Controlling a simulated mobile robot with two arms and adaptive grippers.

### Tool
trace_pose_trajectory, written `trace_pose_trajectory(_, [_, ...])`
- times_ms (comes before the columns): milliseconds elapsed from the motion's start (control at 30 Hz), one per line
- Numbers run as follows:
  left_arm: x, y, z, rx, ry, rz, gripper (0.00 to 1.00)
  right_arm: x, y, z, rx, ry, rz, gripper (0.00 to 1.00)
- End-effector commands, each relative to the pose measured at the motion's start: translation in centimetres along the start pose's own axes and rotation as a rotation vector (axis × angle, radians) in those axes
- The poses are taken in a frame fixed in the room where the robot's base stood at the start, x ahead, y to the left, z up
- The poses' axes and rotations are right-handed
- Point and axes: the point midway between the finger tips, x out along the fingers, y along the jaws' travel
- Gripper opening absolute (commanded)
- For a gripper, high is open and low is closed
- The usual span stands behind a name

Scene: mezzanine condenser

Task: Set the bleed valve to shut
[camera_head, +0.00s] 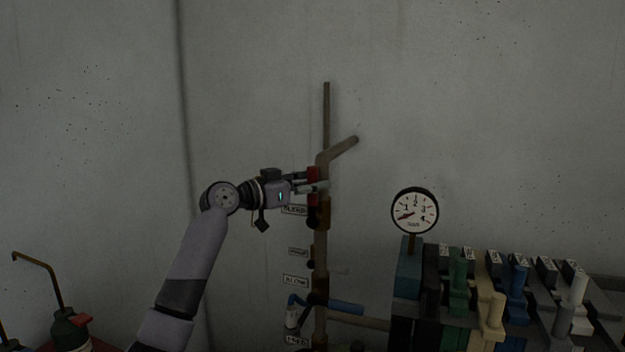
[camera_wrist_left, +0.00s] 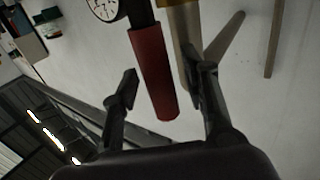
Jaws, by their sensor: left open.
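The bleed valve's red handle (camera_head: 313,173) shows in the head view beside the upright brown pipe (camera_head: 321,240), just above the bleed label (camera_head: 294,210). It looks roughly upright along the pipe, partly hidden by my fingers. My left gripper (camera_head: 311,185) reaches it from the left and is open. In the left wrist view the red handle (camera_wrist_left: 154,78) lies between the two spread fingers, its free end toward the palm. I see a gap to the left finger; contact at the right finger cannot be told. My right gripper is not in view.
A round gauge (camera_head: 415,211) stands right of the pipe, above a row of coloured blocks and levers (camera_head: 490,300). A blue handle (camera_head: 346,307) sits lower on the pipe. An oil can (camera_head: 70,327) stands at lower left. The wall above is clear.

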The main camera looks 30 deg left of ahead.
Motion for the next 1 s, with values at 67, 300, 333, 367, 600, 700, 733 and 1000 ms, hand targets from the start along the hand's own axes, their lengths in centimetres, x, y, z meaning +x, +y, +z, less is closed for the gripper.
trace_pose_trajectory(67, [0.05,0.0,0.01,0.0,0.0,0.0,0.41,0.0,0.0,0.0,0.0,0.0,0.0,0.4])
trace_pose_trajectory(300, [0.01,0.01,0.02,0.0,0.0,0.0,0.35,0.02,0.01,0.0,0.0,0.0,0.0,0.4])
trace_pose_trajectory(333, [0.01,0.01,0.02,0.0,0.0,0.0,0.33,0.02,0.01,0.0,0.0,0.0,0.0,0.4])
trace_pose_trajectory(367, [0.01,0.01,0.02,0.0,0.0,0.0,0.31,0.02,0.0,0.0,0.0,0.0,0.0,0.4])
trace_pose_trajectory(600, [-0.01,0.01,0.01,0.0,0.0,0.0,0.15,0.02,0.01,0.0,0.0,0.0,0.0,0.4])
trace_pose_trajectory(700, [-0.01,0.01,0.01,0.0,0.0,0.0,0.08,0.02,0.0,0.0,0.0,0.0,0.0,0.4])
trace_pose_trajectory(733, [-0.01,0.01,0.02,0.0,0.0,0.0,0.06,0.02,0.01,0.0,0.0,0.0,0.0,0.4])
trace_pose_trajectory(1000, [-0.01,0.01,0.01,0.0,0.0,0.0,0.0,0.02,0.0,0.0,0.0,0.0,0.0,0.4])
